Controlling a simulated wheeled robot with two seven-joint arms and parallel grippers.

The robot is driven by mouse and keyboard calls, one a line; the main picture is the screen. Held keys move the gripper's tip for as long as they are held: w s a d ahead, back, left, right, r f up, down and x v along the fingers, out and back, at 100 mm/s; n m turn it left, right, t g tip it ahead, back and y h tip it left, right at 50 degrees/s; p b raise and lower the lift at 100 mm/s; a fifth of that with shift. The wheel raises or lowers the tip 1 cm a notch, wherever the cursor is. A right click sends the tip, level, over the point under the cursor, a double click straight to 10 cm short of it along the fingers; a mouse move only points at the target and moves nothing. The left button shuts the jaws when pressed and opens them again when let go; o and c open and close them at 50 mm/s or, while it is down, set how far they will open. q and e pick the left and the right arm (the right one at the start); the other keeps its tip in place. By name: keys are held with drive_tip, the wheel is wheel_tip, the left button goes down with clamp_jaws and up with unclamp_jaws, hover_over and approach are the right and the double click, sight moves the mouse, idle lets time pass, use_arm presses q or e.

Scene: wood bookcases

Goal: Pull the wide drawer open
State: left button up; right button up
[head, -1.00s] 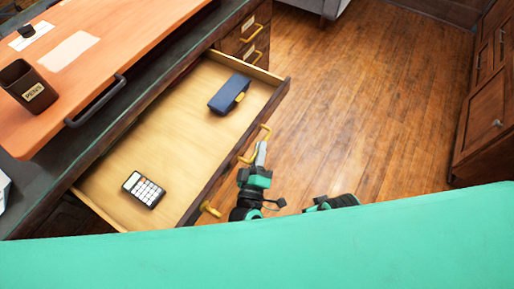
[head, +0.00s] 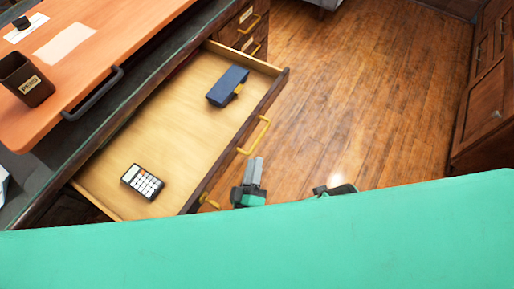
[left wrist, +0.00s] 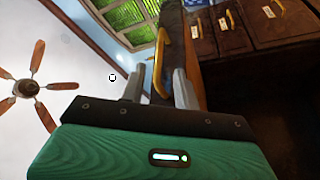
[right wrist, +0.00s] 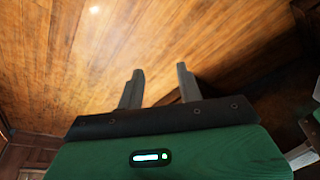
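The wide drawer (head: 180,105) is pulled well out from under the desk, its pale wooden inside showing. Its front carries two brass handles; the farther handle (head: 256,136) is near my left gripper (head: 255,158), and the nearer handle (head: 207,201) is partly hidden by my body. My left gripper is open and empty, its fingertips just short of the farther handle. In the left wrist view the brass handle (left wrist: 160,58) shows ahead between the parted fingers (left wrist: 158,75). My right gripper (right wrist: 160,70) is open and empty over the floor; its fingers are hidden in the head view.
A calculator (head: 142,182) and a dark blue object (head: 228,86) lie in the drawer. The orange desktop (head: 95,55) holds a pen cup (head: 27,80). Small drawers (head: 247,40) sit beyond. Wooden floor (head: 370,90) is clear; a cabinet (head: 488,100) stands at right.

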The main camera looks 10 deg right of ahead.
use_arm(q)
drive_tip(key=v, duration=0.6)
drive_tip(key=shift+s, duration=0.3)
use_arm(e)
drive_tip(key=shift+r, duration=0.45)
use_arm(q)
drive_tip(key=shift+a, duration=0.1)
use_arm(e)
drive_tip(key=shift+f, duration=0.15)
